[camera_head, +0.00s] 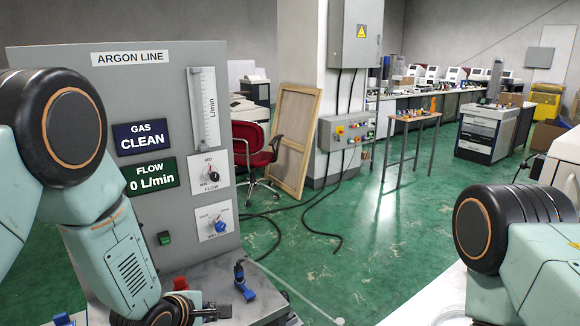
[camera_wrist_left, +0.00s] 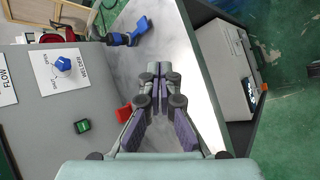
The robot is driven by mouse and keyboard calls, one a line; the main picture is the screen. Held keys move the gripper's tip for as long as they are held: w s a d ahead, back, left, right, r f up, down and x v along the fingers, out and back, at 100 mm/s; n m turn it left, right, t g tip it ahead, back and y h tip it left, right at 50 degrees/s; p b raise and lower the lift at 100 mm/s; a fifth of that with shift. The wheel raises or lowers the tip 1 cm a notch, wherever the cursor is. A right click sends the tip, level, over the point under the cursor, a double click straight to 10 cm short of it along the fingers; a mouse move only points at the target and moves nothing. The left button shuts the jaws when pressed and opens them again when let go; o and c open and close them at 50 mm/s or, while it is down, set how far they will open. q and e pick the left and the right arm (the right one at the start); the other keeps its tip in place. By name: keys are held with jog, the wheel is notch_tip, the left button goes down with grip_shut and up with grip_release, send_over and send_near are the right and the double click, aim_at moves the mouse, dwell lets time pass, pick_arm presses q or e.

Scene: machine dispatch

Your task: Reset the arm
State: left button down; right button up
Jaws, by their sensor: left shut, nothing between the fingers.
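My left arm comes in from the left and bends down in front of the grey argon line panel (camera_head: 150,100). My left gripper (camera_head: 222,311) is shut and empty, low at the bottom edge of the head view. In the left wrist view its fingers (camera_wrist_left: 160,75) meet above the grey bench top (camera_wrist_left: 185,65), with nothing between them.
The panel carries a GAS CLEAN sign (camera_head: 141,137), a FLOW 0 L/min sign (camera_head: 151,177), a flow knob (camera_head: 213,174), a blue knob (camera_head: 218,225) and a green button (camera_head: 164,238). A red chair (camera_head: 254,150) and cables lie beyond. Green floor is open in the middle.

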pick_arm(q)
jog(key=s+a+f+m+g+y+b, duration=0.1)
jog(key=s+a+f+m+g+b, duration=0.1)
jog(key=s+f+m+b, duration=0.4)
jog(key=s+a+f+m+g+y+b, duration=0.1)
jog(key=s+f+m+b, duration=0.5)
jog(key=s+f, duration=0.9)
jog(key=s+a+f+m+g+y+b, duration=0.1)
jog(key=s+a+f+m+g+b, duration=0.2)
jog(key=s+f, duration=0.8)
jog(key=s+m+g+b, duration=0.2)
jog(key=s+b, duration=0.1)
jog(key=s, duration=0.2)
jog(key=shift+s+m+g, duration=0.3)
jog(key=shift+m, duration=0.1)
